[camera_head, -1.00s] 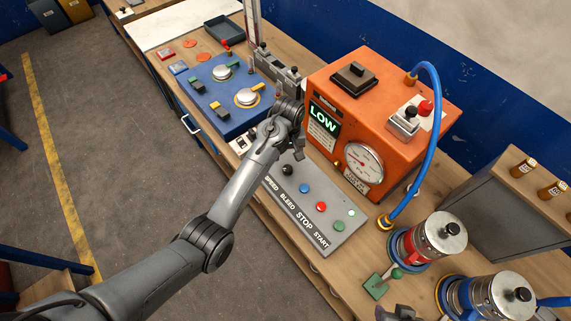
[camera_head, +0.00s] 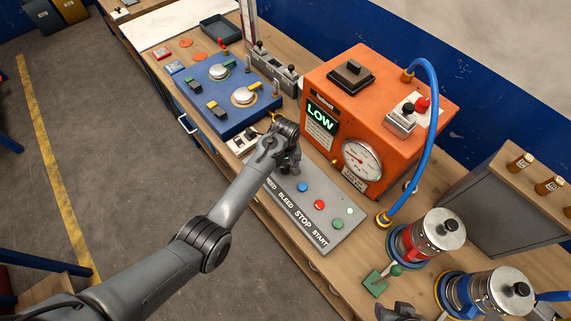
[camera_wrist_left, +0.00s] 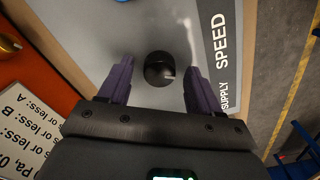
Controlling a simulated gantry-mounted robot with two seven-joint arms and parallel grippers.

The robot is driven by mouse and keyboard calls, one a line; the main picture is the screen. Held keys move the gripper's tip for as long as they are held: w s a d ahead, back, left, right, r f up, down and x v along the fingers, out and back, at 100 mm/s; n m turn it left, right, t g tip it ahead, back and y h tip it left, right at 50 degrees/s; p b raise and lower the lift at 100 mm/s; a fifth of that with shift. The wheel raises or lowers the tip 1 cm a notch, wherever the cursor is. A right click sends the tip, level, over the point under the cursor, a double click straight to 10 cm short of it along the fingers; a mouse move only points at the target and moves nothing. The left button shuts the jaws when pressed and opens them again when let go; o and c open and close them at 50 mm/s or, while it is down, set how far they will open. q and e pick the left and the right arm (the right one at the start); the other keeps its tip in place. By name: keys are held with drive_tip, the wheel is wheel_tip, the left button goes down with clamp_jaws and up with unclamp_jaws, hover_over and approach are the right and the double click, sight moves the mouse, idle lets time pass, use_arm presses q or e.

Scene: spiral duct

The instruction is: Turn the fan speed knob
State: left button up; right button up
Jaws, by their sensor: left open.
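The fan speed knob (camera_wrist_left: 159,69) is a round black knob with a pale pointer mark on the grey control panel (camera_head: 326,219), next to the word SPEED. In the left wrist view it lies between and a little beyond the two fingers of my left gripper (camera_wrist_left: 153,84), which is open with a gap on both sides. In the head view my left gripper (camera_head: 290,163) is over the SPEED end of the panel and hides the knob. Part of my right gripper (camera_head: 397,312) shows at the bottom edge; its fingers cannot be made out.
The panel also has blue (camera_head: 302,187), red (camera_head: 319,204) and green (camera_head: 338,224) buttons. The orange machine (camera_head: 372,108) with a LOW display stands just behind it. A blue hose (camera_head: 436,130) and metal canisters (camera_head: 439,231) are to the right. A blue switch box (camera_head: 227,95) is at the left.

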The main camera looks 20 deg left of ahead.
use_arm(q)
drive_tip(key=c, duration=1)
drive_tip(key=shift+c, duration=0.2)
drive_tip(key=shift+r, duration=0.1)
